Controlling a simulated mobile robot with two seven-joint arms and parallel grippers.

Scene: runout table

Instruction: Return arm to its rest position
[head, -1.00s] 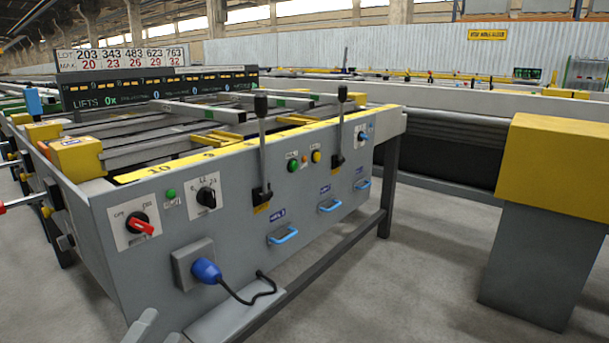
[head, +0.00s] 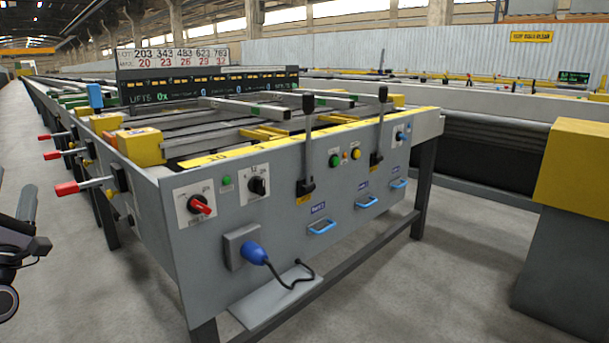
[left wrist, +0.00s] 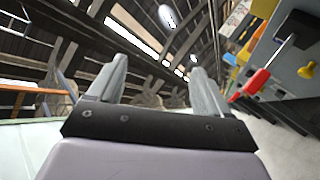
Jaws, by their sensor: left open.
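My left gripper (head: 24,212) is at the left edge of the head view, partly cut off, beside the runout table (head: 290,215) and apart from it. In the left wrist view the two grey fingers of my left gripper (left wrist: 161,82) stand apart with nothing between them. That view is tilted and looks up at the roof. The table's grey panel with its red-handled levers shows at its right side. My right gripper is in neither view.
Red-handled levers (head: 67,188) stick out from the table's left side, close to my left gripper. Black upright levers (head: 308,140) and a blue plug (head: 255,253) are on the front panel. A yellow-topped block (head: 585,170) stands at the right. Floor (head: 60,290) at lower left is clear.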

